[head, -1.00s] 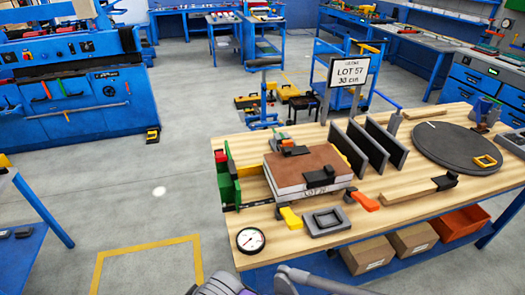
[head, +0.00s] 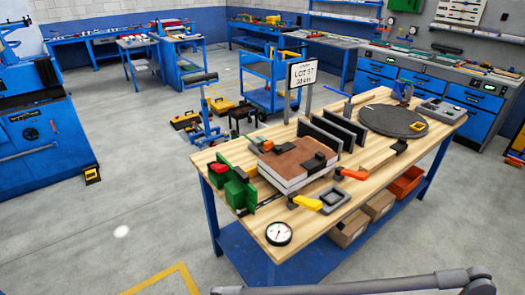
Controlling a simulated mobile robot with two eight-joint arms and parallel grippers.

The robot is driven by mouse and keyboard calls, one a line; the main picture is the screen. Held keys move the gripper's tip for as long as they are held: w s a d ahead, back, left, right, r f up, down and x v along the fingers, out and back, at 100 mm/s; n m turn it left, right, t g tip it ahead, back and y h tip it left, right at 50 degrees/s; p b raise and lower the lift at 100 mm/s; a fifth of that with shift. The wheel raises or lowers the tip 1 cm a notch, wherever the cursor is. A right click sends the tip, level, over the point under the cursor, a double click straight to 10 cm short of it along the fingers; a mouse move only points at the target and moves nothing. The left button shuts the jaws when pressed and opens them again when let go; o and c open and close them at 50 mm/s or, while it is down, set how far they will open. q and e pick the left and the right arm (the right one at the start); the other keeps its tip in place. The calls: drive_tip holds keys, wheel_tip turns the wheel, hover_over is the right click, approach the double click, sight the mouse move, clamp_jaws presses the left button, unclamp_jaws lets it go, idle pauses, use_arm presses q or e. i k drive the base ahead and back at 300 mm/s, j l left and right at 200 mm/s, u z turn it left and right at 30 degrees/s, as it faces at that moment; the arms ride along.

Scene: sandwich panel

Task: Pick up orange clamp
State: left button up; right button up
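The orange clamp (head: 351,174) is at the front right side of the panel stack (head: 300,162) on the wooden workbench (head: 405,137). Its orange handle points right, and its dark part lies against the stack. A clamp with a yellow handle (head: 308,203) is at the stack's front edge, to the left of the orange one. Neither of my grippers shows in the head view; only a grey arm link of mine crosses the bottom right.
A green and red tool (head: 234,187) stands at the bench's left end. A dial gauge (head: 279,233) and a grey tray (head: 333,199) lie near the front edge. Upright black plates (head: 338,132) stand behind the stack. A round dark disc (head: 393,121) lies farther right.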

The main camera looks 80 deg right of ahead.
sight(268, 145)
drive_tip(key=i+l+z, duration=0.1)
drive_tip(key=i+z, duration=0.2)
drive_tip(key=z, duration=0.2)
drive_tip(key=i+z, duration=0.3)
drive_tip(key=z, duration=0.15)
drive_tip(key=i+j+z, duration=0.1)
drive_tip(key=i+z, duration=0.2)
drive_tip(key=z, duration=0.2)
drive_tip(key=i+z, duration=0.2)
drive_tip(key=z, duration=0.25)
drive_tip(key=i+z, duration=0.25)
drive_tip(key=z, duration=0.25)
drive_tip(key=i+j+z, duration=0.15)
drive_tip(key=z, duration=0.3)
drive_tip(key=i+j+z, duration=0.2)
drive_tip(key=z, duration=0.3)
drive_tip(key=i+j+z, duration=0.1)
drive_tip(key=j+z, duration=0.35)
drive_tip(key=i+j+z, duration=0.1)
drive_tip(key=z, duration=0.35)
drive_tip(key=k+j, duration=0.05)
